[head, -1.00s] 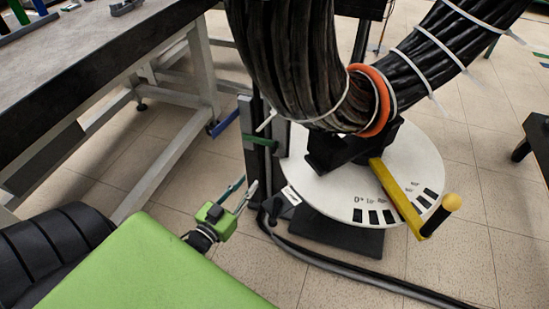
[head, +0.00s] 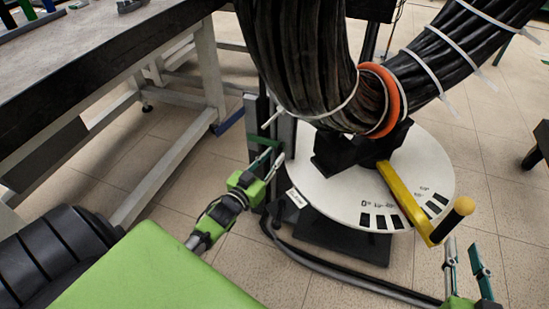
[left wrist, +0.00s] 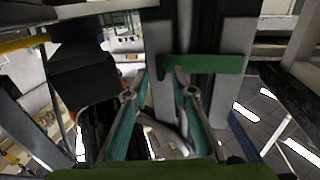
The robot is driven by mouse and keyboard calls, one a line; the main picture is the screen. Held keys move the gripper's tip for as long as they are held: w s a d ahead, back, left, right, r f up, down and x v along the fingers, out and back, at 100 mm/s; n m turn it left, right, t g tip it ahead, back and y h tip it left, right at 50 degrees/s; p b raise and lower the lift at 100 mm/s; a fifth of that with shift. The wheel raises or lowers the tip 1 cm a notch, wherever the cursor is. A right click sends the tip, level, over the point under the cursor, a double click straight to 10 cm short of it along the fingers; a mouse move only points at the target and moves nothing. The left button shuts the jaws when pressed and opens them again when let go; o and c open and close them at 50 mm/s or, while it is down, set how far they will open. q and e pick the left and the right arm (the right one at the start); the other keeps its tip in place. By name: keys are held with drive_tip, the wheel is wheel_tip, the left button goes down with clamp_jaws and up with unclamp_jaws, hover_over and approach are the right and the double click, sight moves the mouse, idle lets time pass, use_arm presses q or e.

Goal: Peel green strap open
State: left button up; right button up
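The green strap (head: 264,141) lies across the grey upright at the left of the white disc in the head view. In the left wrist view the strap (left wrist: 210,64) runs level, its left end showing between my fingertips. My left gripper (head: 274,162) is open, with its tips close to the strap. In the left wrist view its two teal fingers (left wrist: 159,74) are apart; I cannot tell whether they touch the strap. My right gripper (head: 465,252) is open and empty at the lower right of the head view.
A thick black cable bundle (head: 300,60) with an orange ring (head: 392,98) hangs over the white disc (head: 335,200). A yellow handle (head: 405,200) sticks out at the disc's right. A workbench (head: 80,75) stands at the left. Black cables lie on the floor.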

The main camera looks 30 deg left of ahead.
use_arm(q)
drive_tip(key=shift+w, duration=0.65)
use_arm(e)
drive_tip(key=shift+w+a+r+t, duration=0.1)
drive_tip(key=shift+r+t, duration=0.2)
drive_tip(key=shift+r, duration=0.2)
drive_tip(key=shift+w+a+r+t, duration=0.1)
drive_tip(key=shift+r+t, duration=0.2)
drive_tip(key=shift+r, duration=0.2)
use_arm(q)
clamp_jaws()
